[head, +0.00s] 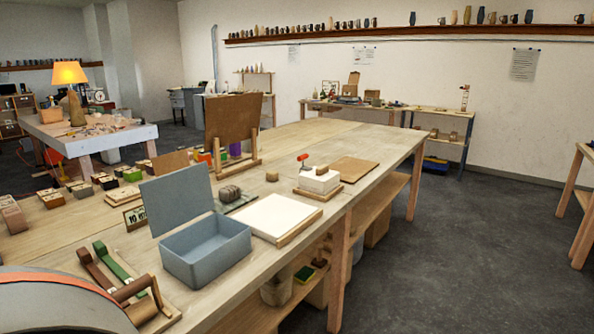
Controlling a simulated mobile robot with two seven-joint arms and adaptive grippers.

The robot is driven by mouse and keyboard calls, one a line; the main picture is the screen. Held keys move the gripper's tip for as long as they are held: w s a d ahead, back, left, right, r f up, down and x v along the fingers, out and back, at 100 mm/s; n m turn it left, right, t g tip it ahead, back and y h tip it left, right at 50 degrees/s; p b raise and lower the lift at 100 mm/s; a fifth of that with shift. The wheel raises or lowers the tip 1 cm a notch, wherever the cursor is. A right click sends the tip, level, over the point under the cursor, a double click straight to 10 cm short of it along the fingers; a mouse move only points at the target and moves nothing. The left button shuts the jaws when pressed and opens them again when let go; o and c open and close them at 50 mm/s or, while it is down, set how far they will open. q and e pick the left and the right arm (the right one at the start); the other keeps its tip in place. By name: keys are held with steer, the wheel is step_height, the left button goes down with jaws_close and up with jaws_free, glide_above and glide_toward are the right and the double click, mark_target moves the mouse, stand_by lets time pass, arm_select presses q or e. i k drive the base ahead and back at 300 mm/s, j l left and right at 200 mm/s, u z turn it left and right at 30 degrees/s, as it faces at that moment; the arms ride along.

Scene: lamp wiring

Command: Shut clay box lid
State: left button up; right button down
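The clay box (205,251) is a grey-blue open container on the wooden worktable, near its front edge. Its lid (177,198) is hinged at the back left side and stands up, tilted slightly backward. The inside of the box shows and looks empty. Neither my left nor my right gripper shows in the head view.
A white slab on a wooden board (272,217) lies right beside the box. A rack with green and brown rollers (118,270) stands left of it. Behind are a small board with a grey lump (231,195), an upright brown board (232,122) and a white block (319,180).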

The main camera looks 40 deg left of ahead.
mark_target(171, 200)
steer(key=i+z, duration=0.2)
steer(key=z, duration=0.25)
steer(key=i+j+z, duration=0.1)
steer(key=z, duration=0.4)
steer(key=i+j+z, duration=0.2)
steer(key=z, duration=0.25)
steer(key=j+z, duration=0.1)
steer(key=z, duration=0.5)
steer(key=i+j+z, duration=0.1)
steer(key=z, duration=0.45)
steer(key=j+z, duration=0.15)
steer(key=z, duration=0.45)
steer(key=j+z, duration=0.15)
steer(key=z, duration=0.45)
steer(key=j+z, duration=0.15)
steer(key=z, duration=0.45)
steer(key=j+z, duration=0.1)
steer(key=z, duration=0.45)
steer(key=k+z, duration=0.15)
steer(key=z, duration=0.45)
steer(key=k+j+z, duration=0.1)
steer(key=z, duration=0.5)
